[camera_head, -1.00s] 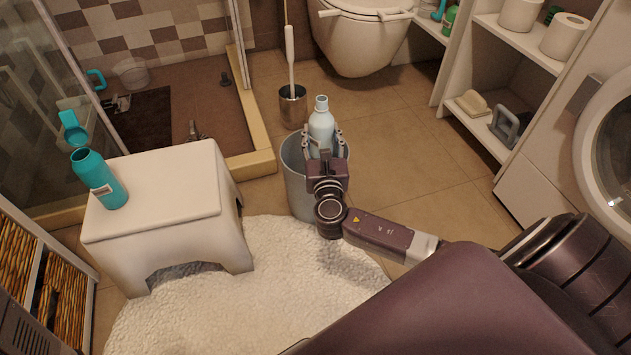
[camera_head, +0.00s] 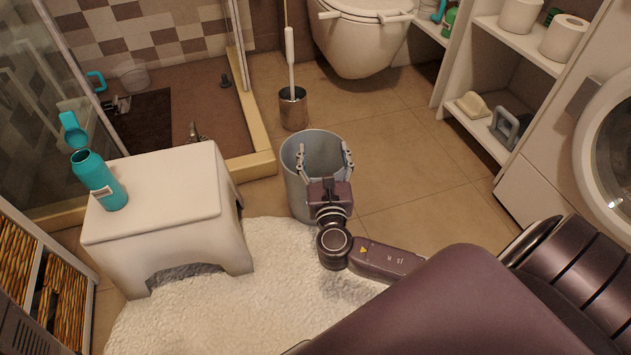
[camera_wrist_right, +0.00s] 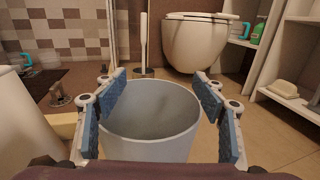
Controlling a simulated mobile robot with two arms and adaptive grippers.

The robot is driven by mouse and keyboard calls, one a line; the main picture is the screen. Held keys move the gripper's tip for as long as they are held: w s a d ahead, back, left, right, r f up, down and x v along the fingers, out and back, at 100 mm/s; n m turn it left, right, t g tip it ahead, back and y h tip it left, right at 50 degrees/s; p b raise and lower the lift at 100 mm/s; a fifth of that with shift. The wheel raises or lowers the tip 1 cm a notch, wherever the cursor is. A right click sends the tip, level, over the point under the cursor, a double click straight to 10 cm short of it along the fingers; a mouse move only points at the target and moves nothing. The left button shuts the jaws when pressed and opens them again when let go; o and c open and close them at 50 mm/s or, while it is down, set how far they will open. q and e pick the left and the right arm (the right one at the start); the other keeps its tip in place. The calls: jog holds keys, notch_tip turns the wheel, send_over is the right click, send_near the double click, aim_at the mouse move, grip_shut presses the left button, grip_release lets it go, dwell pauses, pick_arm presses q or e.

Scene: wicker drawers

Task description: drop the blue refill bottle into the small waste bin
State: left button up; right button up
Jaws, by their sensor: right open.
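The small waste bin (camera_head: 295,186) is a grey-blue round bucket, upright on the floor between the white stool and the toilet. My right gripper (camera_head: 325,160) is at the bin's near side, its fingers spread wide over the opening with nothing between them. In the right wrist view the open gripper (camera_wrist_right: 160,84) has its blue pads on either side of the bin (camera_wrist_right: 150,151). The pale blue refill bottle is not visible now in either view. The bin's bottom is hidden behind its near wall. My left gripper is not in view.
A white stool (camera_head: 165,195) holding an open teal bottle (camera_head: 100,182) stands left of the bin. A toilet brush holder (camera_head: 293,108) is just behind the bin. A fluffy white rug (camera_head: 210,315) lies in front. The tiled floor right of the bin is clear.

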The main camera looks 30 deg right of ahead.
jog(key=v, duration=0.5)
jog(key=shift+s+a, duration=0.2)
jog(key=shift+s, duration=0.05)
